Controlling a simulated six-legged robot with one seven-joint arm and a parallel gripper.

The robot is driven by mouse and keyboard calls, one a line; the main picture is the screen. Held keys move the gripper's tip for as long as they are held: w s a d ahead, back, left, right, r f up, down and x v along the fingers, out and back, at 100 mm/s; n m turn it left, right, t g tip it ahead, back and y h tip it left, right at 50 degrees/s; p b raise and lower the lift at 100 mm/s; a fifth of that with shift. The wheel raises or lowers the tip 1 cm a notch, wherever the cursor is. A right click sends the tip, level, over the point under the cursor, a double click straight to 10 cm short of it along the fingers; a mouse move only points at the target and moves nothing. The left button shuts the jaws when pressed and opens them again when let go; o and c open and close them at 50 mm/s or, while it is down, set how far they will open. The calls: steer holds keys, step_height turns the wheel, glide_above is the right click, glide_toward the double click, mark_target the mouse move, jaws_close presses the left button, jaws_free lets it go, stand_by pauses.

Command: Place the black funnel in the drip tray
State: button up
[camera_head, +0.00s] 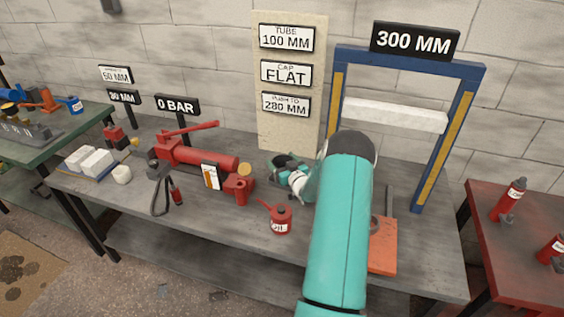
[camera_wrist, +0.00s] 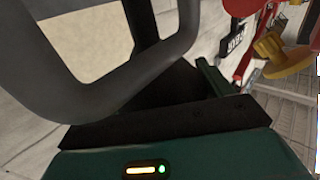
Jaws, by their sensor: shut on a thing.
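My gripper (camera_head: 284,168) is above the middle of the grey bench, in front of the beige sign board. It is shut on a dark thing that I take to be the black funnel; its shape is mostly hidden in the head view. In the wrist view a dark grey curved piece (camera_wrist: 70,95) fills the upper left, close to the camera; I cannot tell whether it is funnel or finger. A flat orange piece (camera_head: 383,252) lies on the right of the bench, partly behind my arm. I cannot tell whether it is the drip tray.
A red oil can (camera_head: 280,219) stands in front of my gripper. A red hand pump (camera_head: 205,157) is to the left. A blue press frame (camera_head: 467,100) stands at the right. White blocks (camera_head: 97,162) lie at the left end. Some bare bench shows between the pump and oil can.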

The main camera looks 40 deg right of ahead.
steer(key=shift+f, duration=0.6)
steer(key=o, duration=1)
steer(key=shift+c, duration=0.2)
steer(key=shift+r, duration=0.6)
steer(key=v, duration=1.2)
steer(key=w+a+r+n+g+y, duration=0.1)
steer(key=w+a+r+g, duration=0.1)
steer(key=w+a+r, duration=0.3)
steer(key=w+a+r+n+g, duration=0.1)
steer(key=w+a+r+g, duration=0.2)
steer(key=r, duration=0.4)
steer(key=s+a+r+g, duration=0.2)
steer(key=a+r, duration=0.7)
steer(key=a, duration=0.3)
steer(key=s+a+r+g+y, duration=0.2)
steer(key=s+a+r, duration=0.1)
steer(key=s+a, duration=0.8)
steer(key=s+a+r+n+g+y, duration=0.1)
steer(key=s+a+r+g+y, duration=0.1)
steer(key=s+a, duration=1)
steer(key=shift+a+r+g+y, duration=0.3)
steer(key=shift+a+r, duration=0.55)
